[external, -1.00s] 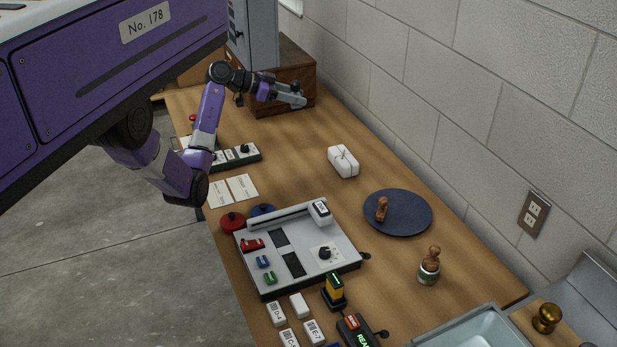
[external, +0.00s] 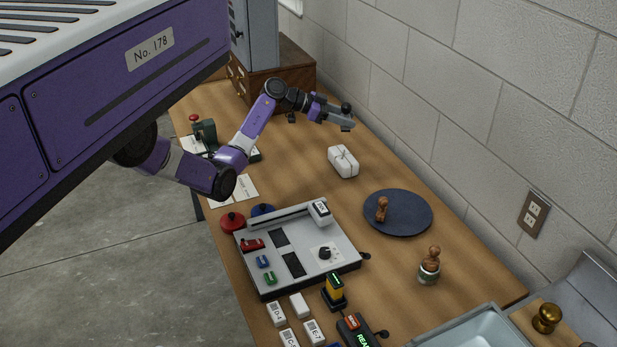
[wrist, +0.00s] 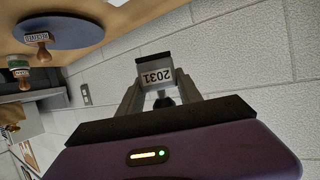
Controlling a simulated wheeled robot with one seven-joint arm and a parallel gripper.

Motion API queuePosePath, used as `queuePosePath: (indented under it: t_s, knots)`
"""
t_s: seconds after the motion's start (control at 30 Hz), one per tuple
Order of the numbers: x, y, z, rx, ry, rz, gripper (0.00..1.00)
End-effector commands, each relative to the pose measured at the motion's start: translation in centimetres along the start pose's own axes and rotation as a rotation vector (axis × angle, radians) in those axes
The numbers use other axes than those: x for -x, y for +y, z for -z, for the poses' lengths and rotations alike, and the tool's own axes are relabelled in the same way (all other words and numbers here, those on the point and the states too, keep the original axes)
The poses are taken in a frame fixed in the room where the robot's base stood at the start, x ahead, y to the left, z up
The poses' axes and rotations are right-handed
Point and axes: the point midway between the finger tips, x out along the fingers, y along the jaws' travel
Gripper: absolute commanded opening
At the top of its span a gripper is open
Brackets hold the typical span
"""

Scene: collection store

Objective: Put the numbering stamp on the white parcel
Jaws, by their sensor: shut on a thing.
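The white parcel is tied with string and lies on the wooden table, apart from the stamp. The parcel is not visible in the wrist view.
A dark blue round mat (external: 408,222) with a wooden-handled stamp (external: 382,208) lies to the right of the parcel. A grey panel (external: 300,245) with switches stands in front. A wooden drawer cabinet (external: 292,72) is at the back, and a block wall (external: 480,120) runs along the right.

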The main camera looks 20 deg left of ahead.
Motion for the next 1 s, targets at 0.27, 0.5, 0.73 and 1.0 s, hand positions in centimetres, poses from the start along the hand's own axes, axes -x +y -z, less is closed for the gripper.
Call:
queuePosePath:
  t_s: [0.27, 0.5, 0.73, 1.0]
  knots:
    - [-2.0, 0.0, -4.7, 0.001, 0.001, -0.001, 0.00]
    - [-2.8, 0.0, -6.7, 0.003, 0.000, -0.001, 0.00]
    - [-3.8, 0.0, -9.1, 0.000, 0.002, 0.000, 0.00]
    - [-3.9, 0.0, -9.3, -0.001, 0.002, 0.000, 0.00]
